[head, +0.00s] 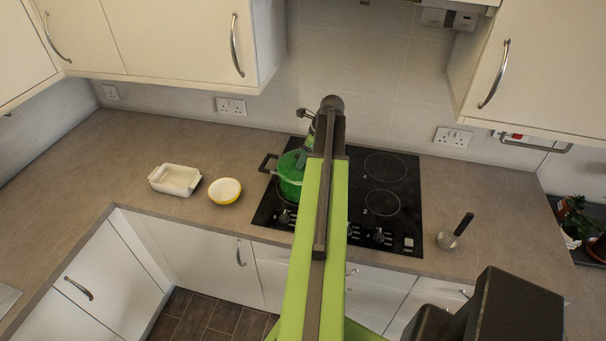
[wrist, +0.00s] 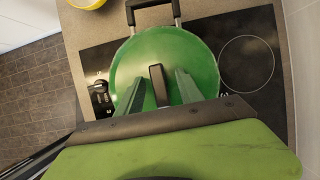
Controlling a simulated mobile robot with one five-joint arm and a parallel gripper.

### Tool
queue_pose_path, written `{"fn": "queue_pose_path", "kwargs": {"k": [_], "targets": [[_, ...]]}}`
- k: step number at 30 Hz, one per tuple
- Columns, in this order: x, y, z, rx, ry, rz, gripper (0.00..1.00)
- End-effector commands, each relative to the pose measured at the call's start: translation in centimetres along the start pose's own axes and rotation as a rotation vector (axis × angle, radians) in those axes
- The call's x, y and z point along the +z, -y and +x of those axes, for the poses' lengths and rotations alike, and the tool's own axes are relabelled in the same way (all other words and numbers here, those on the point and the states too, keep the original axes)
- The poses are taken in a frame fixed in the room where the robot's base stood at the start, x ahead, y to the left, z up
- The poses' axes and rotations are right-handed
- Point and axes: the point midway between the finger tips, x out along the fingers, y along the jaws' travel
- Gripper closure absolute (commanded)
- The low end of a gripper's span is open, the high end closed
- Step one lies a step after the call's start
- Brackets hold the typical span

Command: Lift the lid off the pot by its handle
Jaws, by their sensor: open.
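The green pot (head: 290,185) stands on the left part of the black hob, partly hidden behind my arm in the head view. Its round green lid (wrist: 146,58) fills the middle of the wrist view and lies on the pot. The lid's dark upright handle (wrist: 157,84) is at the lid's centre. My gripper (wrist: 160,74) is open above the lid. Its two green fingers show on either side of the handle, apart from it in the picture. Whether the fingertips are down at handle height, I cannot tell.
The black hob (head: 408,228) has free rings to the right. A white dish (head: 162,186) and a yellow bowl (head: 224,191) stand left of the pot. A utensil with a dark handle (head: 463,224) stands right of the hob. The pot's side handle (wrist: 153,5) sticks out.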

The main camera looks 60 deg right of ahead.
Motion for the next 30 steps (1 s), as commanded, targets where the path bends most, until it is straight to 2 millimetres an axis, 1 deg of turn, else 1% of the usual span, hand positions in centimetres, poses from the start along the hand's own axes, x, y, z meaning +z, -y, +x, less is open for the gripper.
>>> {"fn": "queue_pose_path", "kwargs": {"k": [5,8,15,30], "targets": [[0.04,0.01,-0.07,0.0,0.0,0.001,0.56],[0.04,0.01,-0.08,0.0,0.0,0.001,0.68],[0.01,0.01,-0.09,0.0,0.0,0.001,1.0],[-0.03,0.02,-0.09,0.0,0.0,0.002,1.0]]}}
